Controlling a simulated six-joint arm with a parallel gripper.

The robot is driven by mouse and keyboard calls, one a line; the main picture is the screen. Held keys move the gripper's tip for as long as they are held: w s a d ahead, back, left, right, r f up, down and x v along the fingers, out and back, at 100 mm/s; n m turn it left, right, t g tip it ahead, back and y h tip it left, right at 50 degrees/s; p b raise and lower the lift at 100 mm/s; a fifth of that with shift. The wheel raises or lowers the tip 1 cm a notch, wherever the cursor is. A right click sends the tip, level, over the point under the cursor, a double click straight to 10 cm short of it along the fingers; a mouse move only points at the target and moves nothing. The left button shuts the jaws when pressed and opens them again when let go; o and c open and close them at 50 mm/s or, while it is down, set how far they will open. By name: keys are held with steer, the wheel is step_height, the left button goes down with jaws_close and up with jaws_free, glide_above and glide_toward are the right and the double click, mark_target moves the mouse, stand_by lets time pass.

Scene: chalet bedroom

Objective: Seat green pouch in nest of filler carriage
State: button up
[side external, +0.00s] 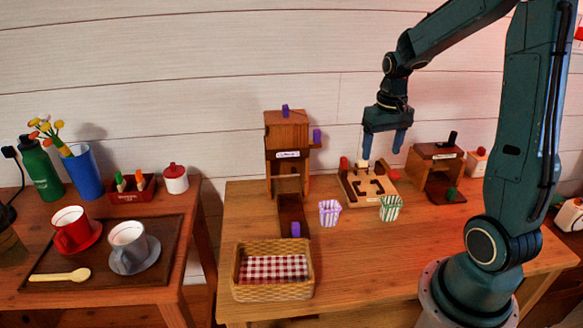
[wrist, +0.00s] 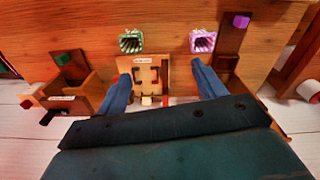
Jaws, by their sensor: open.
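The green pouch (side external: 390,208), green-and-white striped with an open top, stands upright on the table just in front of the wooden board's right corner. It also shows in the wrist view (wrist: 131,42). The light wooden board (side external: 355,198) bears dark bracket-shaped pieces and a small label, and seems to be the filler carriage's station. Which part is the nest, I cannot tell. My gripper (side external: 384,148) is open and empty, pointing down above the back of this board, apart from the pouch. In the wrist view, the board (wrist: 149,88) lies between the fingers.
A purple striped pouch (side external: 329,212) stands left of the green one. A tall wooden dispenser (side external: 287,130) and a low wooden stand (side external: 437,160) flank the board. A wicker basket (side external: 272,290) sits at the front left. The table's front middle is clear.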

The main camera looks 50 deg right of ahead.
steer(key=s+a+r+n+t, duration=0.2)
steer(key=s+a+r, duration=0.3)
steer(key=a, duration=0.5)
steer(key=s+a+r+n+t, duration=0.3)
steer(key=s+a+r+n, duration=0.1)
steer(key=a, duration=0.6)
step_height(320, 180, up, 2)
steer(key=shift+s+a+r+n, duration=0.2)
steer(key=shift+s+n, duration=0.2)
steer(key=shift+s, duration=0.35)
steer(key=shift+o, duration=0.4)
steer(key=w+d+f+m+g+h, duration=0.1)
steer(key=w+d+f+m+g, duration=0.2)
steer(key=d, duration=0.4)
steer(key=w+d+f+m, duration=0.2)
steer(key=w+d+f, duration=0.2)
steer(key=w+d, duration=0.2)
steer(key=s+d+f+m+g+y, duration=0.1)
steer(key=d+f+m, duration=0.3)
steer(key=d+f, duration=0.8)
steer(key=shift+s+d+f+g, duration=0.15)
steer(key=shift+s+d+g, duration=0.4)
steer(key=shift+s+g, duration=0.15)
